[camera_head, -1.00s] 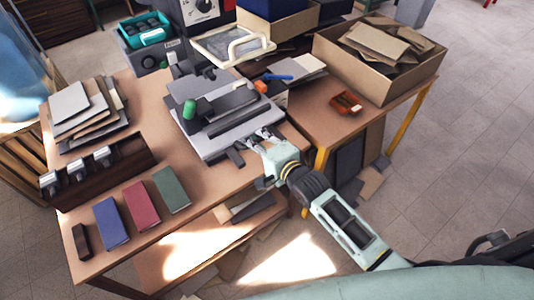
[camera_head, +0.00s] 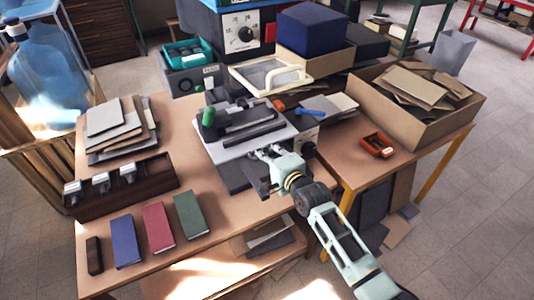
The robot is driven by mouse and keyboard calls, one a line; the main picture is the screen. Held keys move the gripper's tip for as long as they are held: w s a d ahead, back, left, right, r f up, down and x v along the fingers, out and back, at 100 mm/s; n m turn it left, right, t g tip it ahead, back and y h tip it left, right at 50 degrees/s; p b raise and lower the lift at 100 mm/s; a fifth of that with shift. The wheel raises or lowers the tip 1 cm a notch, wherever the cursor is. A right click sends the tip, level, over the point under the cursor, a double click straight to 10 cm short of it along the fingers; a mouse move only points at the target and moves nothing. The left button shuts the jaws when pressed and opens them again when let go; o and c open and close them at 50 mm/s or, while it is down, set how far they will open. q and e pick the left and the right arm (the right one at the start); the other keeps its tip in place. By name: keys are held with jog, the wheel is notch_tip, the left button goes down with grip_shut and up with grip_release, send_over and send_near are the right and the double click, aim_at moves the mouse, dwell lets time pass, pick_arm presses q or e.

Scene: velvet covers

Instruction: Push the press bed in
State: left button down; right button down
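The press bed (camera_head: 213,147) is a light grey plate carrying a black fixture (camera_head: 253,124) and a green knob (camera_head: 208,118). It lies on the table in front of the press (camera_head: 232,37), which has a dial. A dark grey plate (camera_head: 236,178) shows in front of the bed's near edge. My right gripper (camera_head: 268,152) is at the bed's near edge, its fingertips at or very close to it; contact and finger gap are too small to judge. My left gripper is not in view.
A white handle frame (camera_head: 297,77) stands behind the bed. Blue, red and green notebooks (camera_head: 158,228) lie at the front left. A cardboard box of scraps (camera_head: 440,126) and a small orange tray (camera_head: 377,145) are on the right table. Grey sheets (camera_head: 111,118) are stacked at the left.

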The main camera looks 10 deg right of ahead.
jog(key=c, duration=1.8)
grip_release()
jog(key=shift+r, duration=0.25)
jog(key=shift+f, duration=0.1)
jog(key=v, duration=1.2)
